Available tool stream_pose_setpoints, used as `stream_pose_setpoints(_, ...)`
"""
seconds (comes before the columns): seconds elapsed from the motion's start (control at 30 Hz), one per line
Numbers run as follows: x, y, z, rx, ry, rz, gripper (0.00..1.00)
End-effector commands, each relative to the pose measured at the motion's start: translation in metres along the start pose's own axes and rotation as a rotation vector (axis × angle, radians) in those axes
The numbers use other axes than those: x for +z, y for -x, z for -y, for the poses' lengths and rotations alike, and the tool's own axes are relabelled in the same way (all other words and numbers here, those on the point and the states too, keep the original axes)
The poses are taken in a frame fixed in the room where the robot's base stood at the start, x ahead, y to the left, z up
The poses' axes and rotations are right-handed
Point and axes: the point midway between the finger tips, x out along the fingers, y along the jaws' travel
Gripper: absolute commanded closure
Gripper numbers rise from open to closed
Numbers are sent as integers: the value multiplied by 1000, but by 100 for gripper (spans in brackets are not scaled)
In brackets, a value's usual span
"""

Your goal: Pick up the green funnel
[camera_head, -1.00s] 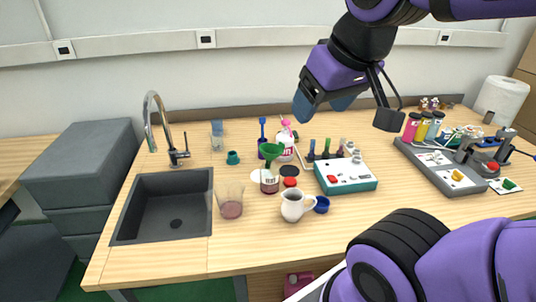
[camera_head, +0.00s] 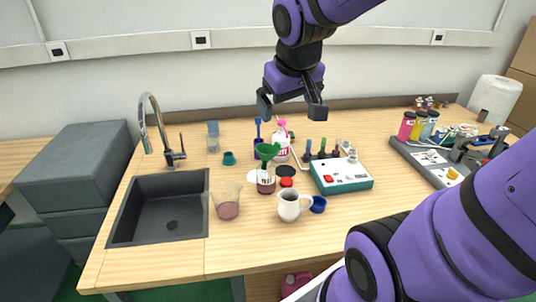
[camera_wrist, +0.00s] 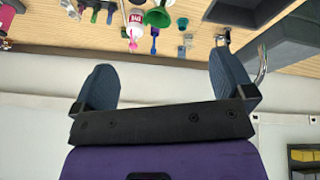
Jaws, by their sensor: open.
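The green funnel (camera_head: 268,150) sits upright in the mouth of a jar with dark red contents (camera_head: 266,180) near the middle of the table. The funnel also shows in the wrist view (camera_wrist: 158,16), at the top, beyond my fingertips. My gripper (camera_head: 292,108) is open and empty. It hangs in the air above and behind the funnel, apart from it. In the wrist view my two fingers (camera_wrist: 160,85) are spread wide with nothing between them.
A white and pink bottle (camera_head: 282,148) and a blue tool (camera_head: 258,132) stand close behind the funnel. A white mug (camera_head: 290,206) and a glass beaker (camera_head: 228,204) stand in front. A teal device (camera_head: 342,176) is to the right, a sink (camera_head: 160,208) to the left.

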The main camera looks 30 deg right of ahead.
Motion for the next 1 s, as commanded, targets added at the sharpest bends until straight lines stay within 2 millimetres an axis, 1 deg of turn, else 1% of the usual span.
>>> stream_pose_setpoints(0.03, -7, -14, -3, 8, -8, 16, 0)
stream_pose_setpoints(0.17, -25, -45, -9, 17, -16, 36, 0)
stream_pose_setpoints(0.3, -40, -80, -16, 8, -30, 54, 0)
stream_pose_setpoints(0.5, -57, -131, -26, -34, -61, 68, 0)
stream_pose_setpoints(0.7, -69, -180, -36, -107, -112, 64, 0)
stream_pose_setpoints(0.8, -74, -201, -41, -150, -147, 54, 0)
stream_pose_setpoints(0.9, -79, -218, -45, -192, -178, 39, 0)
stream_pose_setpoints(1.0, -83, -230, -48, -225, -205, 23, 0)
